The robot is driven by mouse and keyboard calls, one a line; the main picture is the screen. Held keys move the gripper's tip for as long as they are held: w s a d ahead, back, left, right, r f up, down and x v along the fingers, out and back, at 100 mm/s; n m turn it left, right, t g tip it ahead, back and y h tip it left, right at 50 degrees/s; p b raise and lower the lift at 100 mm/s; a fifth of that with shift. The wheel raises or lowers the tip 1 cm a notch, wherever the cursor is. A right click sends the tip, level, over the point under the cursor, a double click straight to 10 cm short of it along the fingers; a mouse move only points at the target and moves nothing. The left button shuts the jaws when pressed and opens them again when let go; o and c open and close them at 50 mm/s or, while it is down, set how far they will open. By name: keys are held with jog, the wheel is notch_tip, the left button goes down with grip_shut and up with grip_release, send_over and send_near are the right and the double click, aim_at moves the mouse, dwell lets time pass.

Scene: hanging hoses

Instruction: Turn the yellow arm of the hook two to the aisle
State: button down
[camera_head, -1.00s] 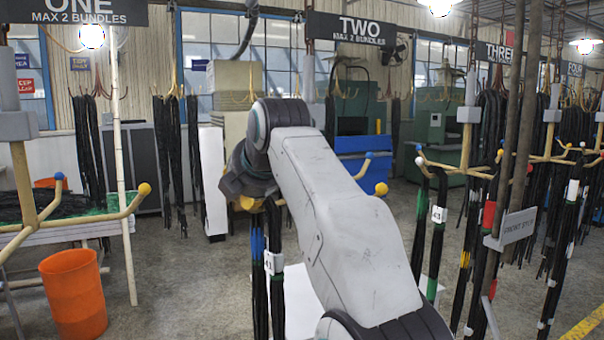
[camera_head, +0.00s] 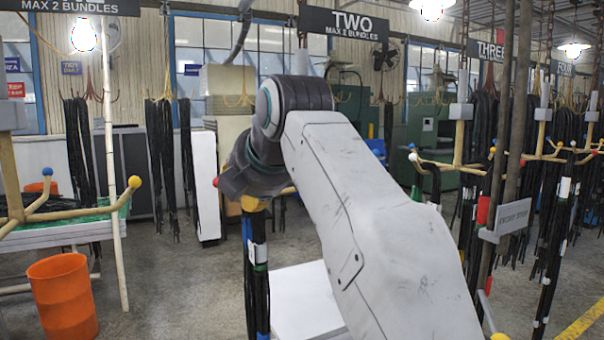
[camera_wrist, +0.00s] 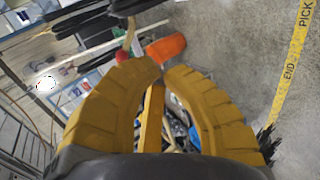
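The sign TWO (camera_head: 358,23) hangs at the back, above the hook that my arm mostly hides. A short yellow piece of that hook (camera_head: 288,190) shows beside my wrist, and a red ball tip (camera_head: 215,182) shows to its left. A black hose bundle with blue and white bands (camera_head: 256,262) hangs just below my gripper (camera_head: 252,204). In the wrist view my gripper's yellow fingers (camera_wrist: 163,69) curve around a yellow bar (camera_wrist: 152,115), with their tips close together. I cannot tell whether they press on it.
An orange bin (camera_head: 62,294) stands on the floor at left, near another hook arm with a yellow ball tip (camera_head: 134,182). A white box (camera_head: 302,302) stands below my arm. A post with a grey sign (camera_head: 508,218) and more hose hooks stand at right.

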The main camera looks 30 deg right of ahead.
jog(key=shift+s+b, duration=0.7)
jog(key=shift+s, duration=1.95)
